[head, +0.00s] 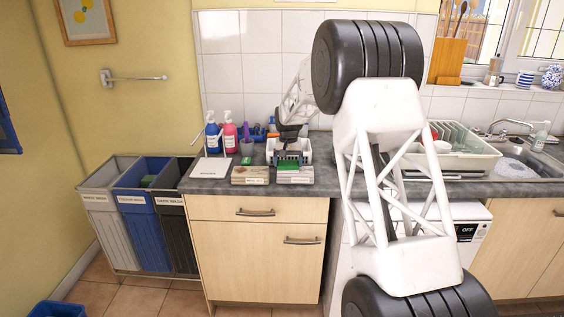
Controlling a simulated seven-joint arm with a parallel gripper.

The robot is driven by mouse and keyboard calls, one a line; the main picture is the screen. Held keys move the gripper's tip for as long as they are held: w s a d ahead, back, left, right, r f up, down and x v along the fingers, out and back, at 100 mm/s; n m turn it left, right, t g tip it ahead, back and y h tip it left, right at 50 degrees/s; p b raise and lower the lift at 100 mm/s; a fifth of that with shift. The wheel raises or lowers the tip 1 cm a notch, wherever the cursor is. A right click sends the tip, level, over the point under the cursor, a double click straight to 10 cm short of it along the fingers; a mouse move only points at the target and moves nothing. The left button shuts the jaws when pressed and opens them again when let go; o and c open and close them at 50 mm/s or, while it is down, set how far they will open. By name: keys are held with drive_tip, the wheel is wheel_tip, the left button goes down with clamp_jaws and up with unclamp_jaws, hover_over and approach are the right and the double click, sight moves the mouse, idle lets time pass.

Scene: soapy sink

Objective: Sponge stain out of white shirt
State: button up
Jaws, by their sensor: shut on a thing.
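My gripper (288,158) is above the worktop, left of the middle, and appears shut on a green block (288,167) that looks like a sponge. No white shirt can be made out for certain. A flat white item (210,168) lies at the worktop's left end; its nature is unclear. The soapy sink (550,171) is at the far right, with pale suds (515,166) in it.
A second labelled tray (250,175) stands left of the gripper. Blue (212,131) and pink (230,132) pump bottles stand behind. A white box (270,146) is behind the gripper. Wash bins (138,229) stand left.

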sight(279, 163)
drive_tip(key=shift+d, duration=1.45)
drive_tip(key=shift+a, duration=3.25)
drive_tip(key=shift+a+r, duration=0.25)
drive_tip(key=shift+r, duration=3.75)
